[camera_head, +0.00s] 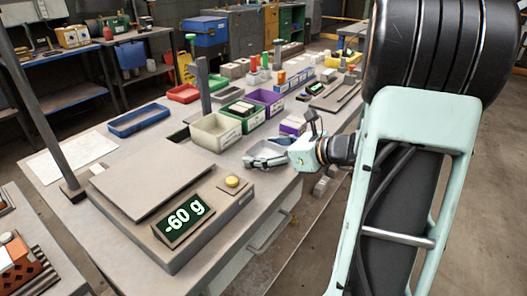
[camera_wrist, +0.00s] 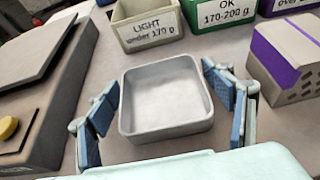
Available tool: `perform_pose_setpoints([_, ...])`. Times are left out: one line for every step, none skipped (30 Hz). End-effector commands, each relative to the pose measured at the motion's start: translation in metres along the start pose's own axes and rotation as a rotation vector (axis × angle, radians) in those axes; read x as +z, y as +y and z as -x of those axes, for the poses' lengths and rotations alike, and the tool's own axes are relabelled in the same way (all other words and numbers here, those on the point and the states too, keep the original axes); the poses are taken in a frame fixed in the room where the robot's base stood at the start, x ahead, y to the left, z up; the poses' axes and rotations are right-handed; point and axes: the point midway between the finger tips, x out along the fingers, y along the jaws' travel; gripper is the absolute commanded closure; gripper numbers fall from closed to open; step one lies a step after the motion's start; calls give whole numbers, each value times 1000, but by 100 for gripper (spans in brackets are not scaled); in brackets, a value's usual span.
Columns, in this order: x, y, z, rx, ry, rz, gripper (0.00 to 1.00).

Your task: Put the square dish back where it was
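The square dish (camera_wrist: 166,128) is pale grey, shallow and empty. In the wrist view it sits upright in the middle, turned slightly relative to my gripper (camera_wrist: 162,105). My gripper's blue-padded fingers stand spread on its left and right sides, very close to its walls. I see no clear grip on it. In the head view my gripper (camera_head: 268,156) is low over the bench, beside the bins, and largely hides the dish. The scale (camera_head: 150,190) has a bare flat plate, and its display (camera_head: 184,220) reads -60 g.
The LIGHT bin (camera_wrist: 150,30), green OK bin (camera_wrist: 219,20) and purple bin (camera_head: 267,100) stand just beyond the dish. A purple-striped box (camera_wrist: 285,65) is close on the right. The scale's edge is close on the left. A blue tray (camera_head: 139,120) lies farther back.

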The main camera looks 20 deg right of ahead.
Motion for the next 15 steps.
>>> perform_pose_setpoints([0,0,0,0,0,0,18])
perform_pose_setpoints([0,0,0,0,0,0,18])
perform_pose_setpoints([0,0,0,0,0,0,18])
perform_pose_setpoints([0,0,0,0,0,0,18])
perform_pose_setpoints([0,0,0,0,0,0,18])
perform_pose_setpoints([0,0,0,0,0,0,18])
perform_pose_setpoints([0,0,0,0,0,0,18])
perform_pose_setpoints([0,0,0,0,0,0,18])
perform_pose_setpoints([1,0,0,0,0,0,18])
perform_pose_setpoints([2,0,1,0,0,0,18])
perform_pose_setpoints([3,0,1,0,0,0,18])
perform_pose_setpoints([6,0,2,0,0,1,18])
perform_pose_setpoints([5,-1,6,-2,0,0,18])
perform_pose_setpoints([5,-1,10,-3,0,0,18])
perform_pose_setpoints([5,-2,17,-5,0,0,18])
